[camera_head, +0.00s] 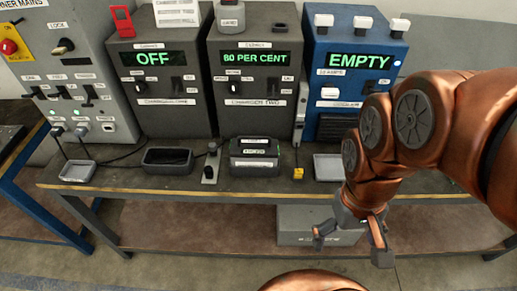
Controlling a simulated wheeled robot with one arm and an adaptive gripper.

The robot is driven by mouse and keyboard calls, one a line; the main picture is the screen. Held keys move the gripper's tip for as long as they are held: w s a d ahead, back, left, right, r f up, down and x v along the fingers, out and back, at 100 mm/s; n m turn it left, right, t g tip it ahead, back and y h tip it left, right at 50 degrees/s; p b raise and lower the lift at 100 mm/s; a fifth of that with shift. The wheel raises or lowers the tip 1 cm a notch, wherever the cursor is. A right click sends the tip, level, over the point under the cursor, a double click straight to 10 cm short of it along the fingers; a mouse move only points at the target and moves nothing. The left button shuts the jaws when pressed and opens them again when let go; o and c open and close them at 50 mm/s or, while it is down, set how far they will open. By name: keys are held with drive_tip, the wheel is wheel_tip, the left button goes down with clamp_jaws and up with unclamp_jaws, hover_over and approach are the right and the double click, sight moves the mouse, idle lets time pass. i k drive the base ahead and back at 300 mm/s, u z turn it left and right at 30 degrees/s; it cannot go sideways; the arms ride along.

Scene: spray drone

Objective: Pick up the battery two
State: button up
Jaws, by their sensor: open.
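A dark block-shaped pack with a white label and a small green display, likely battery two (254,149), sits on the bench in front of the grey unit reading "80 PER CENT" (256,95). It appears to rest in or over a dark tray. Its label is too small to read. My gripper (350,247) is open and empty, pointing down in front of the bench's front edge, to the right of the pack and nearer to me. A gap separates them.
The bench (120,186) also holds an empty black tray (168,160), a small grey tray (77,171), a metal stand with a black knob (210,165) and a yellow-ended connector (298,173). A grey box (300,228) lies below. Units reading "OFF" (155,85) and "EMPTY" (355,90) stand behind.

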sight(244, 150)
drive_tip(key=z, duration=0.05)
drive_tip(key=k, duration=1.2)
drive_tip(key=u, duration=1.15)
drive_tip(key=i, duration=1.25)
drive_tip(key=z, duration=0.05)
